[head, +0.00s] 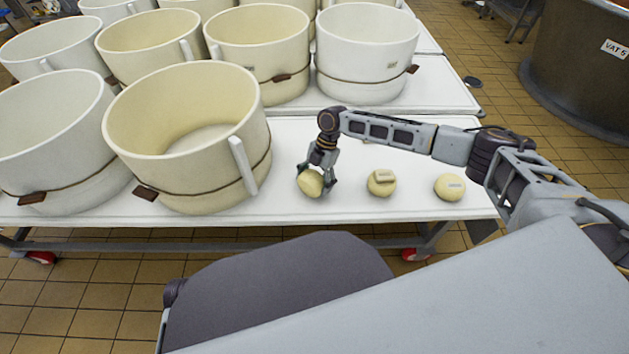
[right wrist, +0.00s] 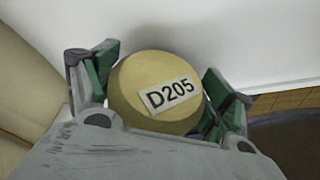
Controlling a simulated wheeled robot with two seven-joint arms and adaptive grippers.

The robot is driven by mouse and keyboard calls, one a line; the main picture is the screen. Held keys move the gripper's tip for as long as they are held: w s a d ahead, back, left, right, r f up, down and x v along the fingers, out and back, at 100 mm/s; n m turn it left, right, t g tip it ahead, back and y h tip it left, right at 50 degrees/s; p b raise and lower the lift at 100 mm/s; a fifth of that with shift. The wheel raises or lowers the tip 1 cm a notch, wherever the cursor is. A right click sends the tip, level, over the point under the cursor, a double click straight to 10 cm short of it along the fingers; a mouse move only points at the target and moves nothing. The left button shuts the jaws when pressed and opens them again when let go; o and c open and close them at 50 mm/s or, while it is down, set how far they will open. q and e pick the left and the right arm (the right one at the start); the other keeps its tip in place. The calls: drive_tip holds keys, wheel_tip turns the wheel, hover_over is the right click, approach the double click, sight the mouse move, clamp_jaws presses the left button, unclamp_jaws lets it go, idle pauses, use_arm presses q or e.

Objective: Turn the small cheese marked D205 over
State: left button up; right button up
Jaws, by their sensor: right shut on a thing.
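The small cheese marked D205 (right wrist: 150,75) is a round yellow cheese with a white label that faces the right wrist camera. It also shows in the head view (head: 310,183), where it looks tilted. My right gripper (head: 316,181) is shut on this cheese, with its green-padded fingers on either side in the right wrist view (right wrist: 160,88). The cheese is at the table (head: 290,217), near its front edge; I cannot tell whether it touches the top. My left gripper is not in view.
A large cream mould (head: 185,120) stands close left of my right gripper. Several more moulds fill the back. VAT 5 (head: 590,75) stands at far right.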

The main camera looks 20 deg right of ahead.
drive_tip(key=o, duration=1.3)
drive_tip(key=shift+c, duration=0.2)
drive_tip(key=v, duration=1.2)
drive_tip(key=shift+s, duration=0.15)
